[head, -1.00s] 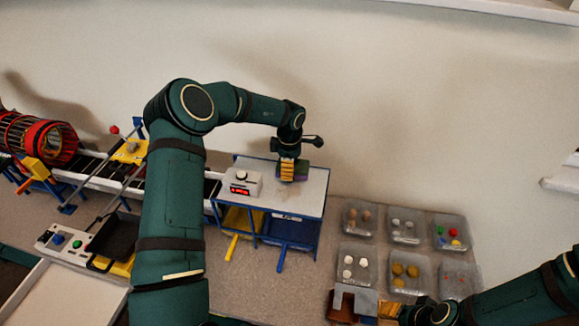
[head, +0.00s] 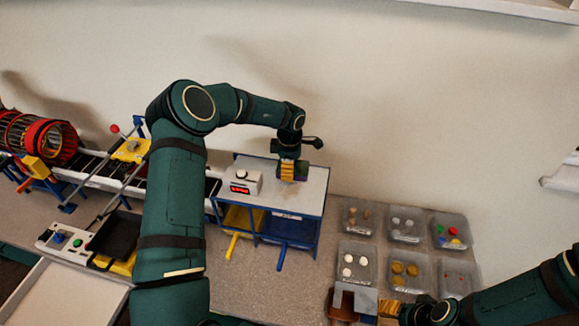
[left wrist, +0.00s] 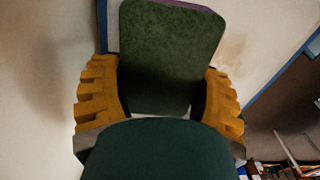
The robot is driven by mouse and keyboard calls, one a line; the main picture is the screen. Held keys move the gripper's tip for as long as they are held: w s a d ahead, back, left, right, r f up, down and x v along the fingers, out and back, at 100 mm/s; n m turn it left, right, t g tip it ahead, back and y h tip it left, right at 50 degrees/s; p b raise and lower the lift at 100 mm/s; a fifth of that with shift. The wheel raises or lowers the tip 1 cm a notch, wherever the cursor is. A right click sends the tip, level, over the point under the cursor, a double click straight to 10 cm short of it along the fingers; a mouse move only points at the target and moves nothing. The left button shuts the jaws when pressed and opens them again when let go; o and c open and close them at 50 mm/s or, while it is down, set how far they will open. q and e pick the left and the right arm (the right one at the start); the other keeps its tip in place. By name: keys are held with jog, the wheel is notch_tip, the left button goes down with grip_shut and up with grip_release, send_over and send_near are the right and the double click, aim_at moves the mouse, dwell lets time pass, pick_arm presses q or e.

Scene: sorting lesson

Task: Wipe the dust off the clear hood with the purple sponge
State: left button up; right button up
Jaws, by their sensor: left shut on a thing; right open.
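My left gripper (head: 288,172) is shut on the purple sponge (head: 302,172), over the far right part of the hood's top (head: 262,199). In the left wrist view the sponge (left wrist: 170,60) sits between the orange fingers; its dark green face fills the middle and a purple edge shows at the top. The hood's pale, blue-edged panel (left wrist: 237,20) has a faint brown dust smear right of the sponge. I cannot tell whether the sponge touches the panel. My right gripper (head: 390,309) is open at the lower right, beside a brown and grey box.
A white box with a red display (head: 243,186) stands on the hood's left part. A conveyor (head: 88,174) with a red drum (head: 45,137) lies left. Several clear trays (head: 404,227) of small items stand right, near the brown and grey box (head: 350,303).

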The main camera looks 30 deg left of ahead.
aim_at(282, 200)
pick_arm(q)
jog(key=shift+f, duration=0.5)
jog(key=shift+s+d+r+p, duration=0.1)
jog(key=shift+s+d+p, duration=0.05)
jog(key=shift+s+p, duration=0.35)
jog(key=shift+s+d+r+p, duration=0.1)
jog(key=shift+s+p, duration=0.3)
jog(key=shift+p, duration=0.05)
jog(key=shift+s+d+p, duration=0.2)
jog(key=shift+s+p, duration=0.25)
jog(key=shift+s, duration=0.35)
jog(key=shift+s+d+f, duration=0.15)
jog(key=shift+s+d, duration=0.05)
jog(key=shift+s, duration=0.5)
jog(key=shift+s+d+f, duration=0.1)
jog(key=shift+s+d, duration=0.05)
jog(key=shift+s, duration=0.55)
jog(key=shift+s+d+f, duration=0.15)
jog(key=shift+s+d, duration=0.05)
jog(key=shift+s, duration=0.5)
jog(key=shift+s+d+r, duration=0.1)
jog(key=shift+s+d, duration=0.1)
jog(key=shift+s, duration=0.6)
jog(key=shift+s+d, duration=0.2)
jog(key=shift+s, duration=0.55)
jog(key=shift+r, duration=0.1)
jog(key=shift+w, duration=0.15)
